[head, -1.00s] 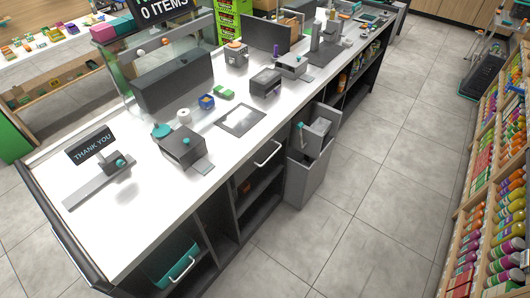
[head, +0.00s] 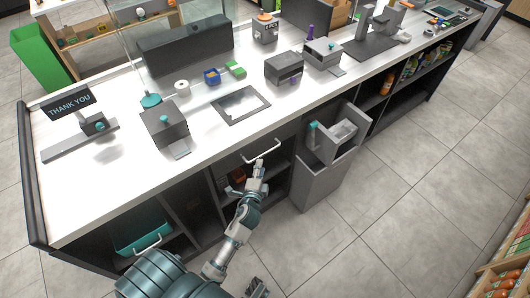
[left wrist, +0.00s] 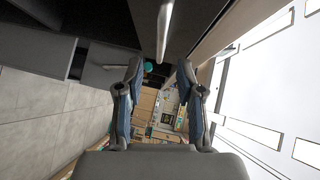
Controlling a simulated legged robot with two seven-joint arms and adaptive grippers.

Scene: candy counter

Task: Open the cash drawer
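The cash drawer's pale bar handle (head: 262,153) sticks out just below the counter's front edge, in line with the framed dark panel on the counter top. The drawer looks closed; its front is mostly hidden in shadow. My left gripper (head: 258,170) is just below and in front of the handle in the head view. In the left wrist view its two fingers (left wrist: 160,66) are apart, with the handle bar (left wrist: 165,32) showing between and beyond their tips. I cannot tell if they touch it. My right gripper (head: 258,288) is partly visible at the bottom of the head view, away from the drawer.
A grey bin unit (head: 320,175) stands at the counter front, right of my left gripper. A teal bin (head: 140,232) with a handle sits in the lower left shelf. The white counter top (head: 205,125) carries several devices. The floor to the right is open.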

